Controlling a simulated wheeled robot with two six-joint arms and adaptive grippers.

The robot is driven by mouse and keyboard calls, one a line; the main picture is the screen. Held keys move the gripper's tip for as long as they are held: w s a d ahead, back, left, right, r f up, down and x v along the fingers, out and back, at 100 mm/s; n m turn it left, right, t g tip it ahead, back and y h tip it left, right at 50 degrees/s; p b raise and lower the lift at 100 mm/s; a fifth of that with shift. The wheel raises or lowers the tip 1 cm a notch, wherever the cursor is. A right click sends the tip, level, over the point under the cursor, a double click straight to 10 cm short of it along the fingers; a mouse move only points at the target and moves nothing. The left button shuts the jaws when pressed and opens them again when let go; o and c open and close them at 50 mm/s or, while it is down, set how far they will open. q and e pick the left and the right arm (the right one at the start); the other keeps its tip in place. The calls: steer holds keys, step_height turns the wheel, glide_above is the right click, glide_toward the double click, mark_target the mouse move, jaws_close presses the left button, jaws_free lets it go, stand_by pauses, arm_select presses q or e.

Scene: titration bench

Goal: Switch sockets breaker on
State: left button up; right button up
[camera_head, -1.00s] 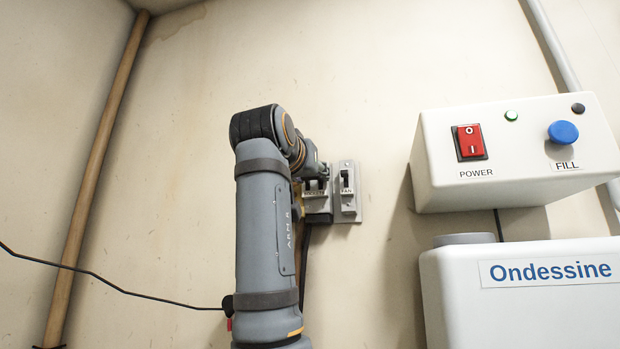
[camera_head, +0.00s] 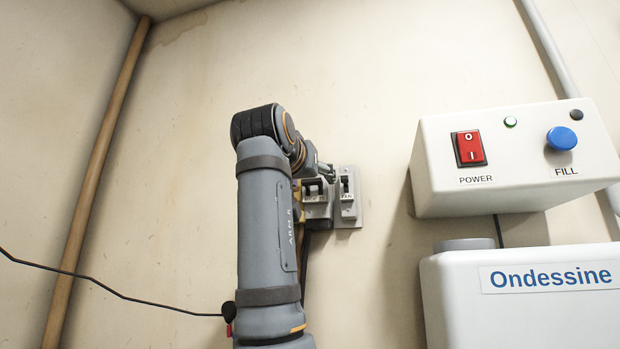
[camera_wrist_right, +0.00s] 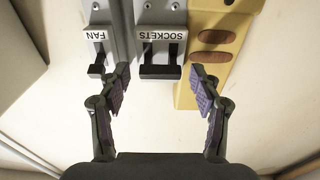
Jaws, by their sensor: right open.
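The SOCKETS breaker (camera_wrist_right: 160,55) is a grey switch with a black lever, its label upside down in the right wrist view. Its lever shows at the slot end nearer my gripper. In the head view, the SOCKETS breaker (camera_head: 316,208) is partly behind my right arm. My right gripper (camera_wrist_right: 161,88) is open and empty, its fingertips on either side of the lever's line. I cannot tell whether they touch anything. In the head view, the right gripper (camera_head: 326,170) is at the breakers' upper part, mostly hidden by the arm. My left gripper is not in view.
The FAN breaker (camera_wrist_right: 97,55) stands close beside SOCKETS, near one fingertip; it also shows in the head view (camera_head: 348,207). A yellow block with brown ovals (camera_wrist_right: 210,85) is on the other side. A white control box (camera_head: 430,165) is to the right; the wall between is clear.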

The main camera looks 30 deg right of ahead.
steer(key=r+v, duration=0.1)
steer(key=v, duration=1)
steer(key=shift+s+a+f, duration=0.25)
steer(key=shift+a+f, duration=0.05)
steer(key=shift+f, duration=0.25)
steer(key=shift+s+a, duration=0.1)
steer(key=shift+a, duration=0.05)
